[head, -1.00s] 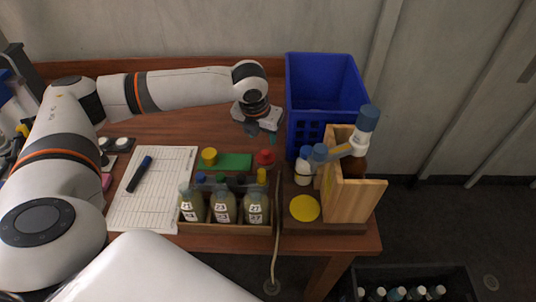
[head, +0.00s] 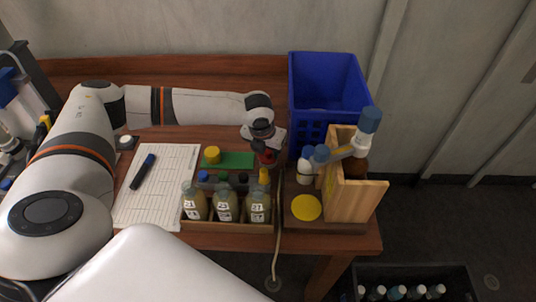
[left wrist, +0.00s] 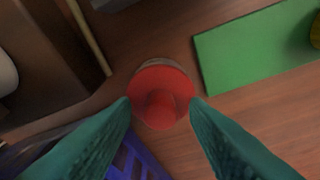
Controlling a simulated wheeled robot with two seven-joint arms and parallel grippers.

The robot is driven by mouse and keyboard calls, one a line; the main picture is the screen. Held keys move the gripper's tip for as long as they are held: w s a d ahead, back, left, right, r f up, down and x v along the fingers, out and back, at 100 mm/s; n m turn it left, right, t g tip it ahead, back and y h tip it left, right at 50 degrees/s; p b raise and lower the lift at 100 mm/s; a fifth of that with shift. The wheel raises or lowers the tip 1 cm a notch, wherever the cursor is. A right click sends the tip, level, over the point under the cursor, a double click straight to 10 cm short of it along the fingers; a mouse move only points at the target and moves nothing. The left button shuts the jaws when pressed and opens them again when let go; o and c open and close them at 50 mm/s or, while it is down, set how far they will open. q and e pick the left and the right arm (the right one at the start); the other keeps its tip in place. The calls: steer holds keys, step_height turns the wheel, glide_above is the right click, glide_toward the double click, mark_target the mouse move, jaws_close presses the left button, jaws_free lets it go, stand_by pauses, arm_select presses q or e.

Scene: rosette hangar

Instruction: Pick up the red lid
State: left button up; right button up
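The red lid (head: 269,157) lies on the wooden table, just right of the green pad. In the left wrist view the lid (left wrist: 160,92) is a round red disc with a raised knob. My left gripper (head: 262,149) is over the lid and partly hides it in the head view. In the left wrist view its teal fingers (left wrist: 161,106) are open, one at each side of the lid's near part. I cannot tell whether they touch it. My right gripper is not in view.
The green pad (head: 238,160) carries a yellow lid (head: 212,155). A blue basket (head: 325,95) stands behind right. A wooden stand (head: 354,200) with a bottle is at the right. A crate of bottles (head: 230,228) is in front. Paper (head: 155,190) with a marker lies left.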

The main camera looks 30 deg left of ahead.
arm_select(q)
jaws_close()
steer(key=shift+r, duration=0.1)
